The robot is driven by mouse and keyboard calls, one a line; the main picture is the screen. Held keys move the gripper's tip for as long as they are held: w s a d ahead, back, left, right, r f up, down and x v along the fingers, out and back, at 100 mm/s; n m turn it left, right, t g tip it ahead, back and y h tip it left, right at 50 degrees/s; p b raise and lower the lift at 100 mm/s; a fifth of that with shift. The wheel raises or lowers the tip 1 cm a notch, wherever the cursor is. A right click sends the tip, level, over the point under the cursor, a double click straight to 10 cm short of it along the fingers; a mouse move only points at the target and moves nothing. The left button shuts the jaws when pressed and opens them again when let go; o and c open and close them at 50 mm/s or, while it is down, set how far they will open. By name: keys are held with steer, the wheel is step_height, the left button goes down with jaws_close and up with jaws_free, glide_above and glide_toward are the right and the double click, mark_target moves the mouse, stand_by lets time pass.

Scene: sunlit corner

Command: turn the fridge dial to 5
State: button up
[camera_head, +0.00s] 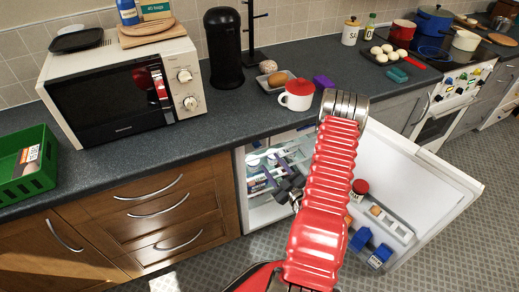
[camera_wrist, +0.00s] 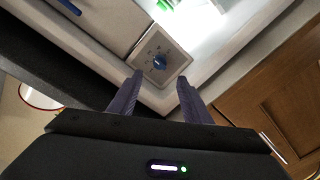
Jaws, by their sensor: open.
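The fridge (camera_head: 262,214) stands open under the counter in the head view, its door (camera_head: 420,195) swung out to the right. In the wrist view the fridge dial (camera_wrist: 159,62) is a small blue knob on a pale square plate with marks around it. The marks are too small to read. My gripper (camera_wrist: 159,80) is open, its two dark fingers pointing toward the dial, which shows between and just beyond the fingertips, apart from them. In the head view my gripper (camera_head: 290,190) reaches into the fridge opening, partly hidden by my red arm. The dial cannot be made out there.
Fridge shelves hold several items (camera_head: 262,170) left of my gripper. The door racks hold blue cartons (camera_head: 380,256) and a red-lidded jar (camera_head: 359,188). A red-and-white mug (camera_head: 298,95) stands on the counter above. Wooden drawers (camera_head: 160,215) flank the fridge on the left.

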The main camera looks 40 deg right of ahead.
mark_target(259, 147)
steer(key=x, duration=1)
steer(key=shift+w, duration=0.2)
steer(key=c, duration=1)
